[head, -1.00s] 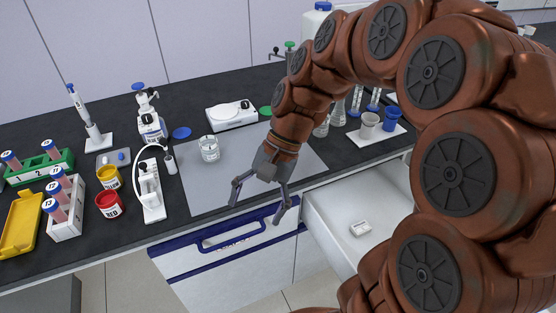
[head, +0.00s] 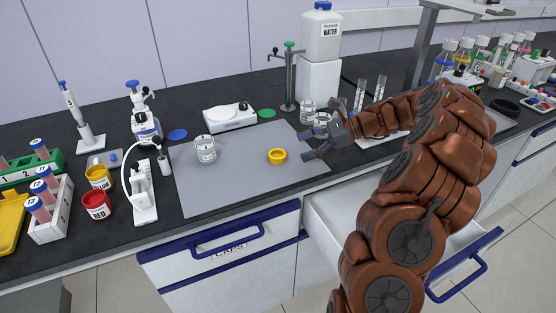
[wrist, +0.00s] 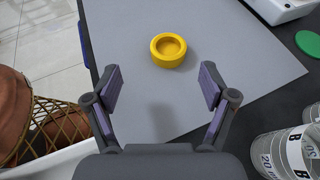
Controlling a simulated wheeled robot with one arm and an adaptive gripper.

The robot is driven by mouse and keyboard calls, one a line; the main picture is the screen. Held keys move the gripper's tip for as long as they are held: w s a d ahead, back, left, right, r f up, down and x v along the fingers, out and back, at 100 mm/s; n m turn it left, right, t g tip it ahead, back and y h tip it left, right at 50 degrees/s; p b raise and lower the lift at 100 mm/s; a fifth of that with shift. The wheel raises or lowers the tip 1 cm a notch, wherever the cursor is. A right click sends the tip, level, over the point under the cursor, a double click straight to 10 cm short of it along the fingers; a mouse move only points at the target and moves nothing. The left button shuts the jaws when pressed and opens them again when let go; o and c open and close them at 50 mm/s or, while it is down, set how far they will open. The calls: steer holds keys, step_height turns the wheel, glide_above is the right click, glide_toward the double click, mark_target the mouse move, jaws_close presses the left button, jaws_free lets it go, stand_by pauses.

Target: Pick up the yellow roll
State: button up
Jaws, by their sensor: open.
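The yellow roll (head: 277,156) is a short ring lying flat on the grey mat (head: 225,192), near its right side. In the wrist view the yellow roll (wrist: 168,50) lies ahead of the fingertips, roughly midway between their lines, with its round opening facing up. My gripper (head: 310,145) is to the right of the roll, at the mat's right edge, its fingers pointing left. In the wrist view my gripper (wrist: 161,86) is open and empty, with bare mat between its fingers.
A glass beaker (head: 205,149) stands on the mat's left part. A white scale (head: 229,117) and a green lid (head: 267,113) lie behind the mat. Graduated beakers (wrist: 289,153) stand close to the gripper's right in the wrist view. A drawer (head: 322,215) is open below.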

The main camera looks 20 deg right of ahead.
mark_target(280, 153)
steer(key=shift+w+d+f, duration=0.1)
steer(key=shift+d+f, duration=0.1)
steer(key=shift+d, duration=0.15)
steer(key=shift+w+a+f+m, duration=0.1)
steer(key=shift+a+m, duration=0.05)
steer(key=shift+m, duration=0.15)
steer(key=shift+w+x, duration=0.15)
steer(key=shift+x, duration=1.65)
steer(key=shift+w+x, duration=0.2)
steer(key=shift+x, duration=1.65)
steer(key=c, duration=1)
steer(key=shift+c, duration=0.2)
